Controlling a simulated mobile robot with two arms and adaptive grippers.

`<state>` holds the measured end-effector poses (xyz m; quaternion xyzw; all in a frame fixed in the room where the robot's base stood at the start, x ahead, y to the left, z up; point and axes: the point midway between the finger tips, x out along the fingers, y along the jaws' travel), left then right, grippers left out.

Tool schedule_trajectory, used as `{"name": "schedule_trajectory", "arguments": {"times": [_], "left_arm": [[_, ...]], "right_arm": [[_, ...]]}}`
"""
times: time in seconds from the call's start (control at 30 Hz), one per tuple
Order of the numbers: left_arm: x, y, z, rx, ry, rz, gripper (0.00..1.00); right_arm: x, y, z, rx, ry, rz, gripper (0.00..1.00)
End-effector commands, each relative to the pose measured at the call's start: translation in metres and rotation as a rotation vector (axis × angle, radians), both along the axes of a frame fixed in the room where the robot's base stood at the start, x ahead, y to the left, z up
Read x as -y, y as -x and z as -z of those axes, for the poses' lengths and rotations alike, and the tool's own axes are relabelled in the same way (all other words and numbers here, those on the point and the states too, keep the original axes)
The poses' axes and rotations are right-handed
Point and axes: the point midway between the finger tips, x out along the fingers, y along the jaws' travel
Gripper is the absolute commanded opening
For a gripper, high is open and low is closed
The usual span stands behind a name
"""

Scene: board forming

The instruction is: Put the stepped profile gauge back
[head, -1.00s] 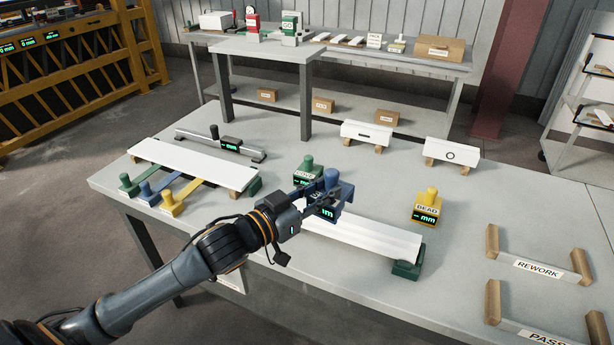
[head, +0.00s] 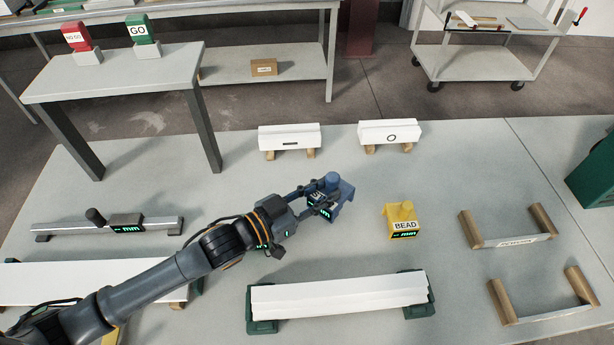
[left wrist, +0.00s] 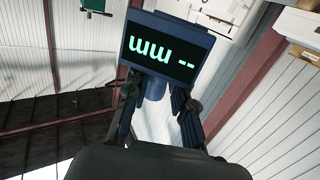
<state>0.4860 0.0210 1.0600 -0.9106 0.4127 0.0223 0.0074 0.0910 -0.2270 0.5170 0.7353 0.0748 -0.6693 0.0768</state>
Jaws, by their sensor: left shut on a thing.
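My left gripper (head: 312,197) is shut on a blue gauge (head: 343,194) with a round knob on top, a dark display and a partly hidden label. The gauge is beyond the white ribbed board, clear of it. I cannot tell its height above the table. In the left wrist view its display (left wrist: 163,56) shows upside-down green "mm --" between the fingers. A yellow gauge (head: 402,222) marked BEAD stands on the table to the right. My right gripper is not in view.
The white ribbed board (head: 340,296) lies on green supports in front. Two small white blocks (head: 289,138) (head: 390,133) stand on wooden feet behind. Wooden-ended racks (head: 505,241) are at right. A bar gauge (head: 75,225) lies at left. Bare table surrounds the blue gauge's right side.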

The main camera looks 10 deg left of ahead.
Motion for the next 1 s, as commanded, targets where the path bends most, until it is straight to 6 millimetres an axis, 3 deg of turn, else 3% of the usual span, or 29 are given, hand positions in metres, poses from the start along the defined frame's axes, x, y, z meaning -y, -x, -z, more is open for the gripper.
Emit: {"name": "schedule_trajectory", "arguments": {"times": [0.23,0.5,1.0], "left_arm": [[0.001,0.000,-0.001,0.001,0.002,0.001,0.00],[0.000,0.000,-0.003,0.001,0.002,0.001,0.00],[0.000,0.000,0.046,0.001,0.002,0.001,0.00]], "right_arm": [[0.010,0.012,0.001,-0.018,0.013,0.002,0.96],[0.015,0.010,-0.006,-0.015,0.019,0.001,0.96],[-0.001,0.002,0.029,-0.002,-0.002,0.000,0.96]]}}
